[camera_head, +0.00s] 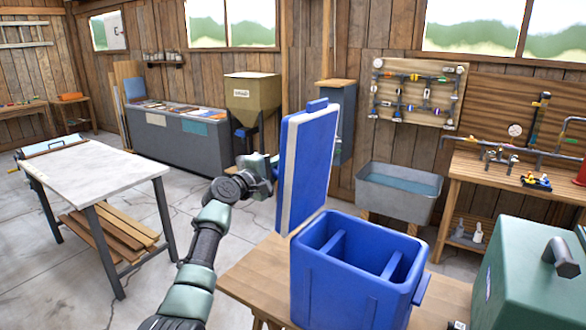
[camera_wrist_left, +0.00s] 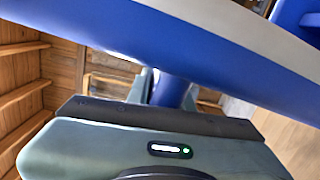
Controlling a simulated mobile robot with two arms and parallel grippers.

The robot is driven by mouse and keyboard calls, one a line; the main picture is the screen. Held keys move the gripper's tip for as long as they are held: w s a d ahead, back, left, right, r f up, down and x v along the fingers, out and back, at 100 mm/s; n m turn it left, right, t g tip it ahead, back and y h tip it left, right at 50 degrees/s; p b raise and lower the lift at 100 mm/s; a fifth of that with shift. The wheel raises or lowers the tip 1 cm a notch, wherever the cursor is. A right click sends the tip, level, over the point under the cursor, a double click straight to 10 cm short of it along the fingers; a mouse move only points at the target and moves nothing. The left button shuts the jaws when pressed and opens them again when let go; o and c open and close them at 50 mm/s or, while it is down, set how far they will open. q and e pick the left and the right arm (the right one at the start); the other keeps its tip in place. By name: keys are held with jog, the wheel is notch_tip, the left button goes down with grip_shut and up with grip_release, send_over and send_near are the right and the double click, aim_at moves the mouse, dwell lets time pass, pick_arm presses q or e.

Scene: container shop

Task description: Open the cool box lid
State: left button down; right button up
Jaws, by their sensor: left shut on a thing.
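The blue cool box (camera_head: 355,275) stands on a wooden table, its inside open to view with blue dividers. Its lid (camera_head: 308,165) stands nearly upright at the box's left side, pale inner edge showing. My left gripper (camera_head: 265,172) is at the lid's outer left face. In the left wrist view, the lid (camera_wrist_left: 190,45) crosses the top of the picture, and a blue handle (camera_wrist_left: 171,90) sticks out from it down to my gripper, which is shut on it. The fingertips are partly hidden. My right gripper is in neither view.
A green case (camera_head: 525,275) with a dark handle stands right of the cool box. A pale-topped table (camera_head: 95,165) is at the left. A grey water trough (camera_head: 398,195) and a pipe-fitting bench (camera_head: 500,170) are behind. Open floor lies left of my arm.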

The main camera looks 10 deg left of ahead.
pick_arm(q)
jog(key=shift+w+a+f+n, duration=0.25)
jog(key=shift+w+a+n, duration=0.1)
jog(key=shift+a+n, duration=0.35)
jog(key=shift+a, duration=0.1)
jog(key=c, duration=1.3)
grip_release()
jog(key=shift+s, duration=0.1)
jog(key=b+v, duration=0.2)
jog(key=v, duration=0.5)
jog(key=shift+s, duration=0.35)
jog(key=shift+a, duration=0.1)
